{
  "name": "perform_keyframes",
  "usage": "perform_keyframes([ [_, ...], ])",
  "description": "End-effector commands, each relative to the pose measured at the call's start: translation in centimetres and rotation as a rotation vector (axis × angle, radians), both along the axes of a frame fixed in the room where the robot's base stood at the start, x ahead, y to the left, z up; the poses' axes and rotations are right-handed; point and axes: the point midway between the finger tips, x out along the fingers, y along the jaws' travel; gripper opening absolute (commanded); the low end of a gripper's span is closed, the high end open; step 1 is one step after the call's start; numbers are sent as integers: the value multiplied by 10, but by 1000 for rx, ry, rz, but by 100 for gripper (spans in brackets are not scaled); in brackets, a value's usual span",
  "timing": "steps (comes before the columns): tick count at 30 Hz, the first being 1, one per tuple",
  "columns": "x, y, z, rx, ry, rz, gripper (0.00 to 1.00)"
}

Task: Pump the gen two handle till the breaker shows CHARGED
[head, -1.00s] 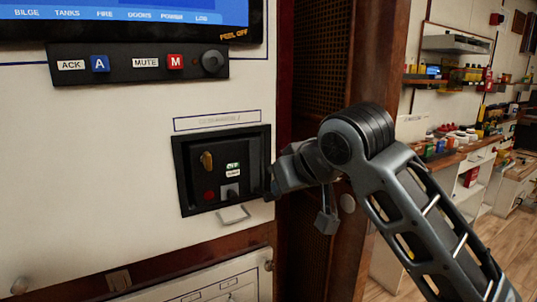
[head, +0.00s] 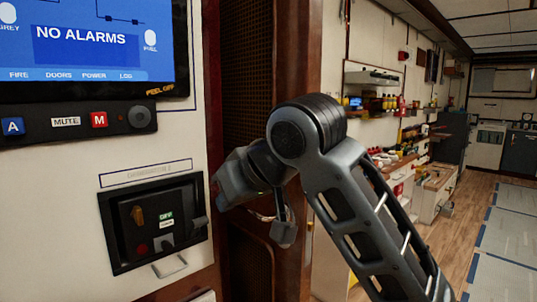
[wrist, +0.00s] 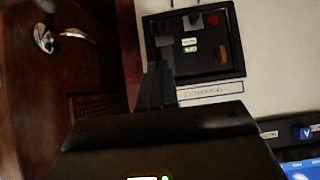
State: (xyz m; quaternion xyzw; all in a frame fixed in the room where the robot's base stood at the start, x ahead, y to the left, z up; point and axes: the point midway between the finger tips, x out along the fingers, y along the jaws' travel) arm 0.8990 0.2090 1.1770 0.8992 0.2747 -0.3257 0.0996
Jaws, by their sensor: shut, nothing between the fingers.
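The generator breaker (head: 116,255) is a black recessed panel low on the white wall; its title is too blurred to read. It carries an orange-brown knob (head: 138,215), a red button (head: 141,249), a small grey lever (head: 167,243), a green flag apparently reading OFF (head: 166,215) and a white flag (head: 166,225) with unreadable text. A dark grey block, perhaps the handle, shows at its right side (head: 199,222). My gripper (head: 216,204) is shut and empty beside that edge. In the wrist view its fingers (wrist: 161,68) reach toward the block (wrist: 164,41); contact cannot be told.
Above are a MUTE button strip (head: 78,122) and a screen reading NO ALARMS (head: 85,40). A brown wood post and dark mesh door (head: 246,70) stand right of the panel. Floor is open at far right.

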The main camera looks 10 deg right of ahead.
Motion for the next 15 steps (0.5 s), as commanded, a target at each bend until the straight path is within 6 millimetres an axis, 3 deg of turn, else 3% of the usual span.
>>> perform_keyframes([
  [15,-66,-45,75,-1,-4,1,0],
])
